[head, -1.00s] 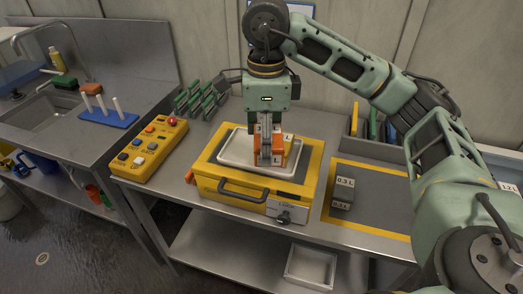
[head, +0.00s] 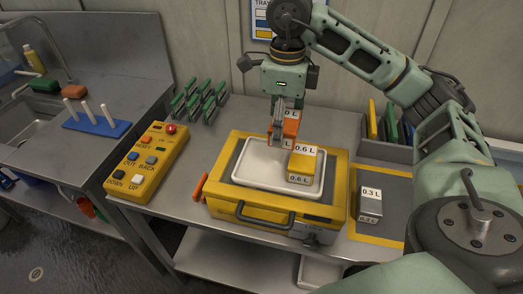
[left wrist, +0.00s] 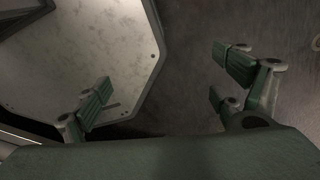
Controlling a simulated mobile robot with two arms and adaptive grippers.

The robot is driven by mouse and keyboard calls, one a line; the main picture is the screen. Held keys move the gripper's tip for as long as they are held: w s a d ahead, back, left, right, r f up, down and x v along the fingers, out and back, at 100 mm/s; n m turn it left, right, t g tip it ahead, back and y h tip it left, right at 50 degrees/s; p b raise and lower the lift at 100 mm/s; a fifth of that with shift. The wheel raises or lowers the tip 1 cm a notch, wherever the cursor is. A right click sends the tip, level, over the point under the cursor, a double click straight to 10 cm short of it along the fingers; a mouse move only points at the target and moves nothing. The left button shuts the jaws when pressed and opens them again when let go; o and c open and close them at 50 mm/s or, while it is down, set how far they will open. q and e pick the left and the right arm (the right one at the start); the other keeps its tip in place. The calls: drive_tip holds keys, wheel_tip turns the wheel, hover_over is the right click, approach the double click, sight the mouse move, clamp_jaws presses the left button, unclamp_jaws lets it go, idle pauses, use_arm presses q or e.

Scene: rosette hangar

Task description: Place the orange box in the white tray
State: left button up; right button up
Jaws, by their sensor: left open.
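The orange box (head: 291,127), with a white label, is between the fingers of my right gripper (head: 281,133) in the head view. The fingers look shut on it and hide part of it. It is over the back part of the white tray (head: 250,178); I cannot tell whether it touches the tray. The tray lies on top of a yellow case. A yellow box (head: 302,163) marked 0.6 L stands in the tray, in front and to the right of the orange box. My left gripper (left wrist: 165,85) is open and empty in the left wrist view, above the floor.
A grey box (head: 371,203) marked 0.3 L stands on a yellow-edged mat on the right. A yellow button panel (head: 148,160) lies left of the yellow case (head: 262,212). Green racks (head: 200,100) stand behind. A blue peg base (head: 97,124) is by the sink.

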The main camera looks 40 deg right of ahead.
sight(259, 162)
drive_tip(key=a, duration=0.1)
drive_tip(key=w+a+f+p, duration=0.1)
drive_tip(key=a+f, duration=0.1)
drive_tip(key=shift+w+a, duration=0.2)
drive_tip(key=shift+a, duration=0.2)
drive_tip(key=shift+w+a+f+p, duration=0.2)
drive_tip(key=shift+a+f+p, duration=0.25)
drive_tip(key=shift+a+f, duration=0.35)
wheel_tip(259, 162, down, 2)
drive_tip(key=shift+f+p, duration=0.25)
drive_tip(key=shift+p, duration=0.25)
drive_tip(key=shift+d+f, duration=0.1)
drive_tip(key=shift+f, duration=0.55)
drive_tip(key=o, duration=1)
drive_tip(key=shift+f, duration=0.1)
drive_tip(key=shift+o, duration=1.3)
drive_tip(key=shift+r, duration=0.45)
use_arm(q)
drive_tip(key=shift+w+r+b, duration=0.5)
drive_tip(key=shift+w+r, duration=0.3)
drive_tip(key=shift+r, duration=0.2)
use_arm(e)
wheel_tip(259, 162, up, 11)
drive_tip(key=shift+r, duration=0.2)
